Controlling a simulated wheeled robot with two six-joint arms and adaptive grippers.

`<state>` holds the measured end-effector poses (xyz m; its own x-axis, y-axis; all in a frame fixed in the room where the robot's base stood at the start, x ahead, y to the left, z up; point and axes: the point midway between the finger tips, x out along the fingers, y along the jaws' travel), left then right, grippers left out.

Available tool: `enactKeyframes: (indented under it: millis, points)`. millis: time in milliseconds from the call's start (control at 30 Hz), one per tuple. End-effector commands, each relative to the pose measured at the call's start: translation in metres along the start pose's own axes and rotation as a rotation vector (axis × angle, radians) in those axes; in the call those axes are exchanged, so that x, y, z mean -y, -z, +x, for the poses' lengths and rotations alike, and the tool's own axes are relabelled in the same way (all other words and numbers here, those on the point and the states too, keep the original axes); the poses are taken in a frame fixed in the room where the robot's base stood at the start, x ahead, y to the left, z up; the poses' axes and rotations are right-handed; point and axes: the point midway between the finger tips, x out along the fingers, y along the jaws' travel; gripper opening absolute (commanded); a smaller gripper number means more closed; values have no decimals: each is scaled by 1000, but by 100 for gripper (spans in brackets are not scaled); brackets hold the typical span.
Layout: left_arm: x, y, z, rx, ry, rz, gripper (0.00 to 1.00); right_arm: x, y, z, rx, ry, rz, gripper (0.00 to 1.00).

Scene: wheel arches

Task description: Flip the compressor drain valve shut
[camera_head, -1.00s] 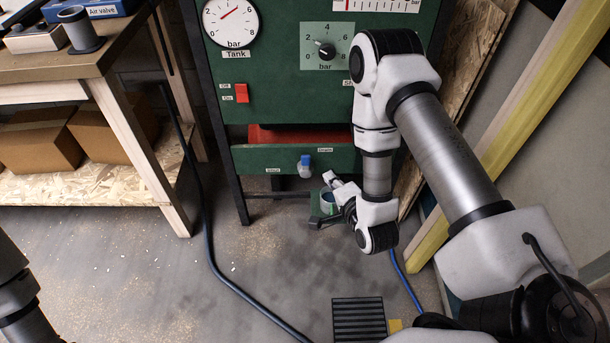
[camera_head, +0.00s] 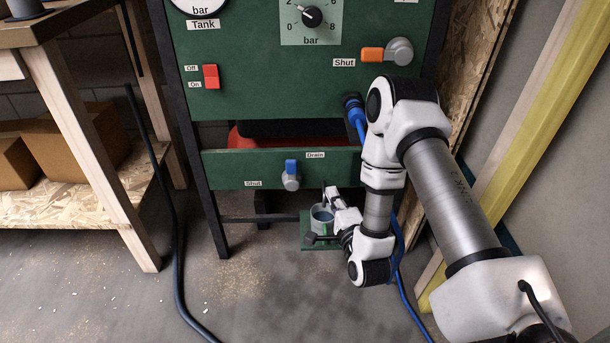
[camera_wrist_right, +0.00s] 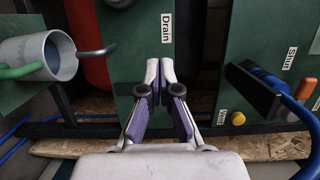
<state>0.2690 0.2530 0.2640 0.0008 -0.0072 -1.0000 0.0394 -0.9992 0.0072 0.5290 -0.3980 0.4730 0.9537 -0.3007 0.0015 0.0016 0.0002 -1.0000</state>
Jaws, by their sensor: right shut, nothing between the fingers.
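The drain valve (camera_head: 291,180) is a small pale grey body low on the green compressor panel, with a blue handle (camera_head: 291,166) pointing up. A "Drain" label (camera_head: 315,155) is to its upper right and a "Shut" label (camera_head: 253,184) to its left. My right gripper (camera_head: 331,190) is right of the valve, apart from it, with its fingers shut and empty. In the right wrist view the shut fingertips (camera_wrist_right: 160,64) are close to the "Drain" label (camera_wrist_right: 167,28); I cannot clearly make out the valve there. My left gripper is out of view.
A grey cup (camera_head: 322,217) on a green bracket is below the panel, close to my right gripper. A blue hose (camera_head: 400,255) hangs behind my right arm. An orange lever (camera_head: 372,54) is higher up. A workbench (camera_head: 85,140) stands left; the floor between is mostly clear.

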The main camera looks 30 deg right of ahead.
Motion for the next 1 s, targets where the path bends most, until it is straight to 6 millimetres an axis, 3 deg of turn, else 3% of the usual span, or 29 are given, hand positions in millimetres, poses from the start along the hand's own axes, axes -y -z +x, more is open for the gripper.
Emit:
enactKeyframes:
  millis: [167, 267, 633, 800, 1000]
  points:
    - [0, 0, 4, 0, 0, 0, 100, -1, 0, 8, 0, 1, 0, 0]
    - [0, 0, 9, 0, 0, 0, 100, -2, 0, 22, 0, 3, 0, 0]
    - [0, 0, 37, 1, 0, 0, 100, -4, 0, 102, 0, 4, -1, 0]
    - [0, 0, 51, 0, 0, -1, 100, -4, -30, 108, 5, 0, -3, 0]
    - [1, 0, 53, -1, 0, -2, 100, -1, -39, 110, 1, -1, 0, 0]
